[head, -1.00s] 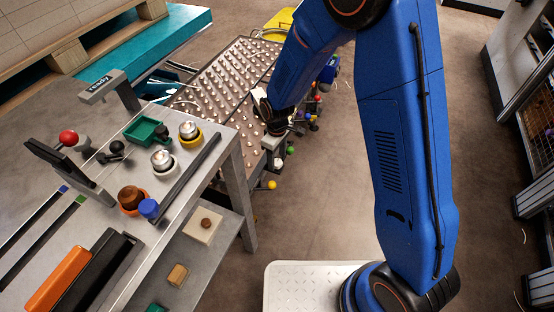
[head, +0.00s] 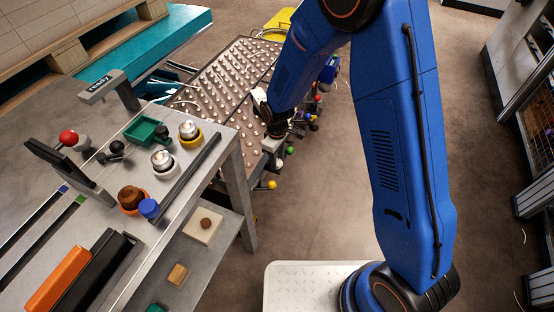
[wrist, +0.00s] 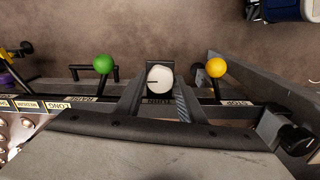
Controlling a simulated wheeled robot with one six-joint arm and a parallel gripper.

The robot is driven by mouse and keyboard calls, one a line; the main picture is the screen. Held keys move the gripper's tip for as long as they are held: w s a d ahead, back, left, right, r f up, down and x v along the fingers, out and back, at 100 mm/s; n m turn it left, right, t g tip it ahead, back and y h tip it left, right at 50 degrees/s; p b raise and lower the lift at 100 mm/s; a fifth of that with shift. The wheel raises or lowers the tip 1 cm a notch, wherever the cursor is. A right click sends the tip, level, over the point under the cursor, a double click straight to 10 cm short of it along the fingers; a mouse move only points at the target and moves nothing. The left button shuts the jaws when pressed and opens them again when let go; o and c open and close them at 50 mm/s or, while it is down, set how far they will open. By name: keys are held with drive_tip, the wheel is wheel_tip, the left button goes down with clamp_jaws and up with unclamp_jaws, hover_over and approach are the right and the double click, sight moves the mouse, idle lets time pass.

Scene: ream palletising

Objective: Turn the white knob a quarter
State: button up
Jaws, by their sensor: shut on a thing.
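The white knob (wrist: 159,74) sits between the two dark fingers of my gripper (wrist: 158,88) in the wrist view. It is round, with a short dark mark on its face pointing left. The fingers lie close on its left and right sides, and my gripper is shut on it. A label is partly visible just below the knob. In the head view my arm reaches down to the row of controls at the panel's edge, and the fingers are hard to make out there.
A green ball-topped lever (wrist: 103,64) stands left of the knob and a yellow one (wrist: 215,68) stands right of it. A black knob (wrist: 297,139) is at the lower right. In the head view, a grey bench (head: 225,155) with several controls stands left of my arm.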

drive_tip(key=n, duration=0.4)
drive_tip(key=shift+n, duration=2.2)
drive_tip(key=o, duration=1)
drive_tip(key=shift+o, duration=0.2)
drive_tip(key=shift+w, duration=0.1)
